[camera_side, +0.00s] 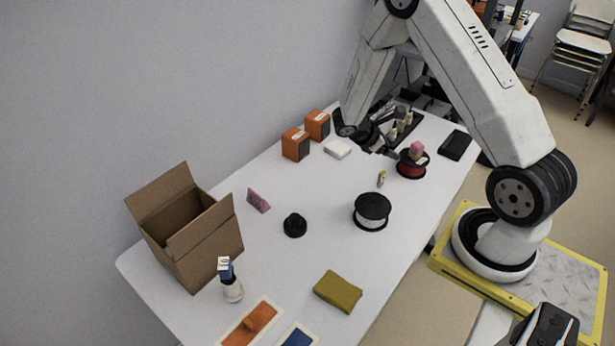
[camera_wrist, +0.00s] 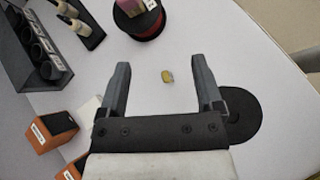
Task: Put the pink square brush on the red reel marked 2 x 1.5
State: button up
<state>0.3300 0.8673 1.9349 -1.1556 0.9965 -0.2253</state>
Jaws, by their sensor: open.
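A pink block (camera_side: 416,150), which looks like the pink square brush, rests on top of the red reel (camera_side: 411,170) at the back right of the table. In the wrist view the pink block (camera_wrist: 130,6) and the red reel (camera_wrist: 148,28) are cut off by the top edge. The reel's marking cannot be read. My gripper (camera_side: 390,153) is just left of the reel in the side view, apart from the block. In the wrist view my gripper (camera_wrist: 160,76) has its fingers wide apart with nothing held.
A black-topped white reel (camera_side: 372,209), a black knob (camera_side: 295,225), orange boxes (camera_side: 296,145) and a cardboard box (camera_side: 212,245) stand around. A pink tag-like piece (camera_side: 258,201) lies left.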

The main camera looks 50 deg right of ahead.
jog(key=s+a+r+m+t+y, duration=0.1)
jog(key=a+r+m+t+y, duration=0.2)
jog(key=a, duration=0.9)
jog(key=s+a+r+m+t+y, duration=0.2)
jog(key=a+r+m+t+y, duration=0.2)
jog(key=a, duration=0.9)
notch_tip(320, 180, up, 5)
jog(key=m+y, duration=0.2)
jog(key=m, duration=0.1)
jog(key=shift+f+t, duration=0.2)
jog(key=shift+t, duration=0.1)
